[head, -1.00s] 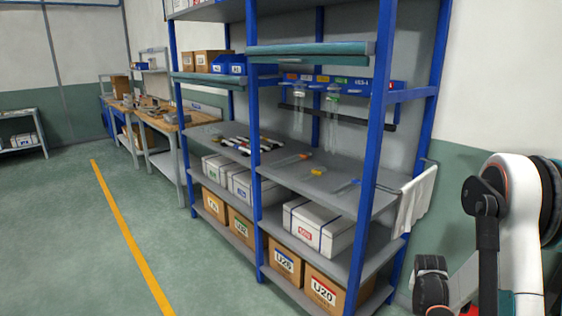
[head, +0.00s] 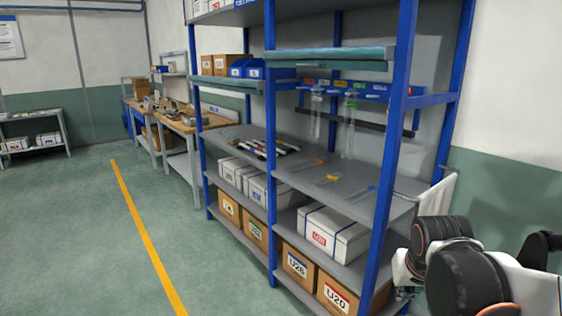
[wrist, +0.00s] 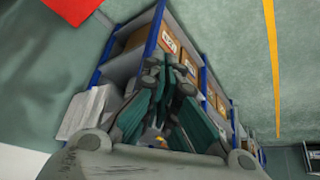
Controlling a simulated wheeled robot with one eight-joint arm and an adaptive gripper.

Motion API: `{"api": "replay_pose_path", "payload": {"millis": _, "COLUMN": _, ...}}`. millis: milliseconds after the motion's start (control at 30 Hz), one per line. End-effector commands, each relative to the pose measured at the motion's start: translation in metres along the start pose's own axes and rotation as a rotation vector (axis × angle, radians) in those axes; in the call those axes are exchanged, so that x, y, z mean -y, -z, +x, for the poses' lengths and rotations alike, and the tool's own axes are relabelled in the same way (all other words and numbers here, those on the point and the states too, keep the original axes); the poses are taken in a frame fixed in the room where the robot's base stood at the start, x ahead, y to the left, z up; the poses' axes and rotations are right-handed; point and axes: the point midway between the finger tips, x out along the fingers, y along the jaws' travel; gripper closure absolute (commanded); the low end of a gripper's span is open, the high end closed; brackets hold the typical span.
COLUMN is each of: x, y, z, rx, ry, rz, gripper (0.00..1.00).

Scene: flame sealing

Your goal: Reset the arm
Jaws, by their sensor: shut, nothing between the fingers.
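My arm is at the right of the head view, folded beside the end of the blue and grey shelf rack (head: 345,192). My gripper (wrist: 167,72) shows in the wrist view with its fingers together and nothing between them. It points toward the rack's lower part, where brown boxes (wrist: 150,35) stand. In the head view the gripper itself is not clearly made out behind the arm links.
A white cloth (head: 437,200) hangs at the rack's right end, close to my arm; it also shows in the wrist view (wrist: 85,112). Clear tubes (head: 349,130) hang above the middle shelf. Open green floor (head: 70,240) lies left, with a yellow line (head: 145,230).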

Motion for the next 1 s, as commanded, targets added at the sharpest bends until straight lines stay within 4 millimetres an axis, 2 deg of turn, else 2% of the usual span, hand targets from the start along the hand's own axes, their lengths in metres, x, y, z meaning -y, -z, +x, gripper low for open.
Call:
{"api": "replay_pose_path", "payload": {"millis": 100, "x": 0.011, "y": -0.023, "z": -0.027, "rx": -0.02, "ry": 0.025, "rz": -0.035, "gripper": 1.0}}
{"api": "replay_pose_path", "payload": {"millis": 400, "x": 0.031, "y": -0.077, "z": -0.073, "rx": -0.087, "ry": 0.087, "rz": -0.098, "gripper": 1.0}}
{"api": "replay_pose_path", "payload": {"millis": 633, "x": 0.04, "y": -0.107, "z": -0.088, "rx": -0.122, "ry": 0.12, "rz": -0.13, "gripper": 1.0}}
{"api": "replay_pose_path", "payload": {"millis": 1000, "x": 0.042, "y": -0.114, "z": -0.091, "rx": -0.131, "ry": 0.128, "rz": -0.138, "gripper": 1.0}}
